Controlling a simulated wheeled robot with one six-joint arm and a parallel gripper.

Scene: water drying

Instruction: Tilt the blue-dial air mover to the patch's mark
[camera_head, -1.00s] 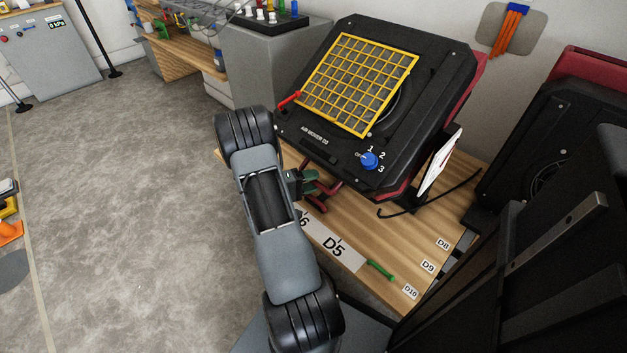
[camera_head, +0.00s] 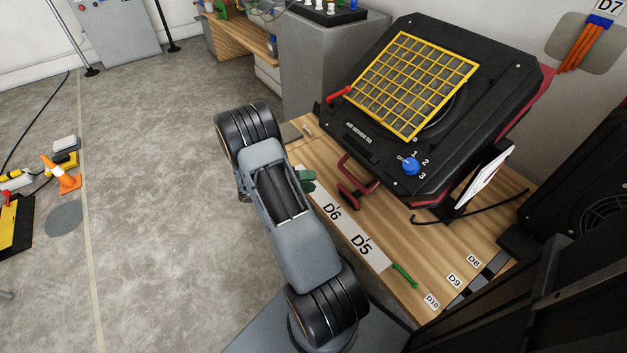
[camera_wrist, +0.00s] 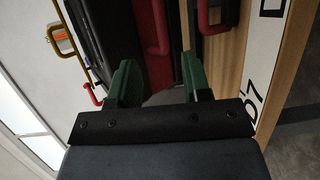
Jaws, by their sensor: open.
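The air mover (camera_head: 475,105) with the blue dial (camera_head: 411,166) stands tilted back on the wooden bench, its yellow grille (camera_head: 411,84) facing up and toward me. A red lever (camera_head: 339,95) sticks out at its left edge, and a dark red bar stand (camera_head: 358,181) shows below its front. My gripper (camera_wrist: 157,83) is open, with green fingers apart. In the wrist view a red bar (camera_wrist: 158,30) lies beyond the gap between them, not clearly touched. In the head view my arm hides most of the gripper. The patch's mark cannot be made out.
The bench (camera_head: 400,225) carries labels D6, D5, D8, D9 and D10, and a small green item (camera_head: 404,275). A black cable (camera_head: 470,211) runs at the right. Another dark machine (camera_head: 590,190) stands at right.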

